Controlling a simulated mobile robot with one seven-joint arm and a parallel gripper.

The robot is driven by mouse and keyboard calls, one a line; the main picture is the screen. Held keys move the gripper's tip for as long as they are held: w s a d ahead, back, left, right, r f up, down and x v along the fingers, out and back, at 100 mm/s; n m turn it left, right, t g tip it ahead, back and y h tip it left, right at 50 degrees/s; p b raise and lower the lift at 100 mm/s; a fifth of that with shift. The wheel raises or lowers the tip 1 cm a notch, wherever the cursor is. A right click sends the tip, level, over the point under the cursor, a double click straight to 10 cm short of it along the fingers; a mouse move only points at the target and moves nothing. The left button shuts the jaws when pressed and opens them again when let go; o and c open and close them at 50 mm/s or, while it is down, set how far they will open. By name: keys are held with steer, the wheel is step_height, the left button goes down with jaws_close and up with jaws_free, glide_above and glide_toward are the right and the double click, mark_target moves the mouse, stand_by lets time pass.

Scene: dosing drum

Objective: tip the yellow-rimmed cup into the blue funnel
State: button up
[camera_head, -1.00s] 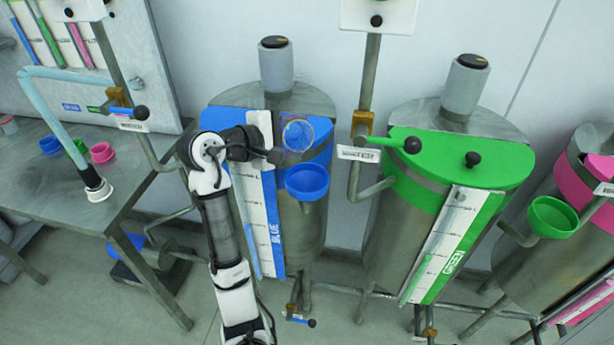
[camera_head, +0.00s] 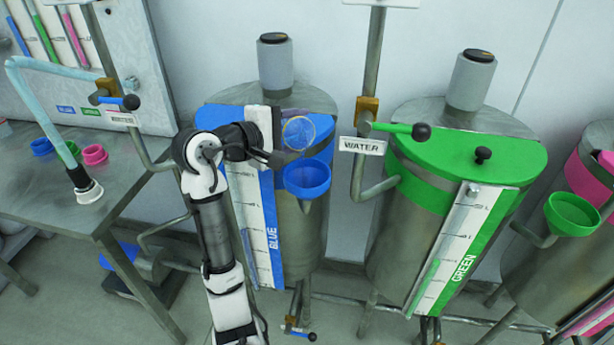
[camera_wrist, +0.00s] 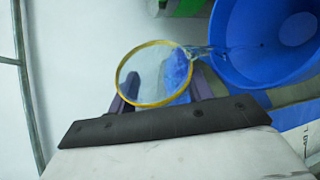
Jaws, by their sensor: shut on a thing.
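The clear cup with a thin yellow rim (camera_head: 298,132) is held tilted just above the blue funnel (camera_head: 307,179) on the front of the blue drum. My gripper (camera_head: 276,143) is shut on the cup and reaches it from the left. In the wrist view the cup's yellow rim (camera_wrist: 154,74) lies between my dark fingers. The funnel (camera_wrist: 266,42) opens right beside it at the upper right. A clear streak, seemingly liquid, runs from the rim over the funnel's opening. How much is left in the cup I cannot tell.
The green drum (camera_head: 455,160) stands to the right, with a pipe and a WATER sign (camera_head: 362,146) between the drums. A green funnel (camera_head: 572,214) is farther right. A table (camera_head: 60,190) with small coloured cups and a hose stands at the left.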

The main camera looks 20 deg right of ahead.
steer(key=shift+f+b, duration=0.2)
steer(key=shift+b, duration=0.4)
steer(key=s+m+b, duration=0.1)
steer(key=b, duration=0.2)
steer(key=shift+t, duration=0.3)
steer(key=shift+r, duration=0.35)
steer(key=shift+s, duration=0.1)
steer(key=shift+r+m+h+b, duration=0.15)
steer(key=shift+m+h+b, duration=0.15)
steer(key=shift+m+b, duration=0.1)
steer(key=shift+s+t, duration=0.15)
steer(key=shift+t, duration=0.15)
steer(key=shift+s+r+m+h+b, duration=0.2)
steer(key=shift+r+m+h+b, duration=0.1)
steer(key=shift+m+b, duration=0.4)
steer(key=shift+r+m+t, duration=0.1)
steer(key=shift+m+t, duration=0.2)
